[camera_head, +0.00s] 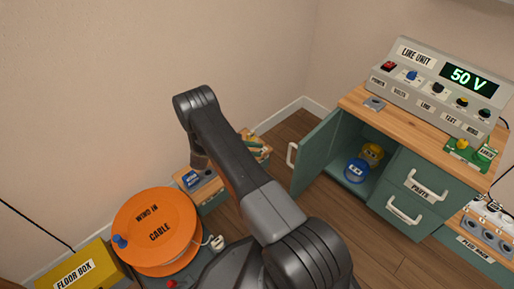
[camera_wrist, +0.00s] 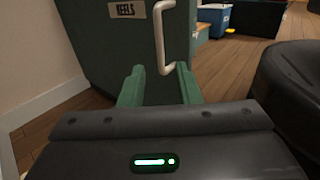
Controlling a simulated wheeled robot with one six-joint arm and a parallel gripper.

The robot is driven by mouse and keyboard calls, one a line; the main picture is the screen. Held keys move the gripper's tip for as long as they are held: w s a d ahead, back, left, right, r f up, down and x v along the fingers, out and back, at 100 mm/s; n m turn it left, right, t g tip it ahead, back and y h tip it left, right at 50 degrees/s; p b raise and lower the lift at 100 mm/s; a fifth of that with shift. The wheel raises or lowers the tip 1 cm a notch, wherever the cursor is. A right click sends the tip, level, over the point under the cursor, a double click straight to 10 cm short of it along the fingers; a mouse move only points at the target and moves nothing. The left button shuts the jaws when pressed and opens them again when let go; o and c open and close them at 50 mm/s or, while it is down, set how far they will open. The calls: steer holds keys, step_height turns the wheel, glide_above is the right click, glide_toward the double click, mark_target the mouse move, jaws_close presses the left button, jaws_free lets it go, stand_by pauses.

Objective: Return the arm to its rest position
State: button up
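My arm (camera_head: 228,160) reaches up from the bottom middle in the head view and bends at a high elbow. My gripper shows in the wrist view (camera_wrist: 160,88), with its two green fingers apart and nothing visible between them. In the head view the gripper is hidden behind the arm. Beyond the fingers in the wrist view is a green door (camera_wrist: 105,48) labelled REELS with a pale handle (camera_wrist: 160,35). I cannot tell whether the fingers touch it. The cabinet door (camera_head: 317,155) stands open in the head view.
The cabinet holds a blue reel (camera_head: 356,171) and a yellow reel (camera_head: 372,153). The line unit (camera_head: 430,90) on top reads 50 V. An orange cable reel (camera_head: 155,228) and a yellow floor box (camera_head: 82,270) stand left of my arm. Wooden floor (camera_head: 285,140) is bare beside the door.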

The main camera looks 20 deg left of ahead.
mark_target(289, 154)
steer(key=shift+d, duration=0.1)
steer(key=b+x, duration=0.3)
steer(key=x, duration=1)
steer(key=shift+d, duration=0.3)
steer(key=shift+s+d, duration=0.1)
steer(key=shift+d, duration=0.05)
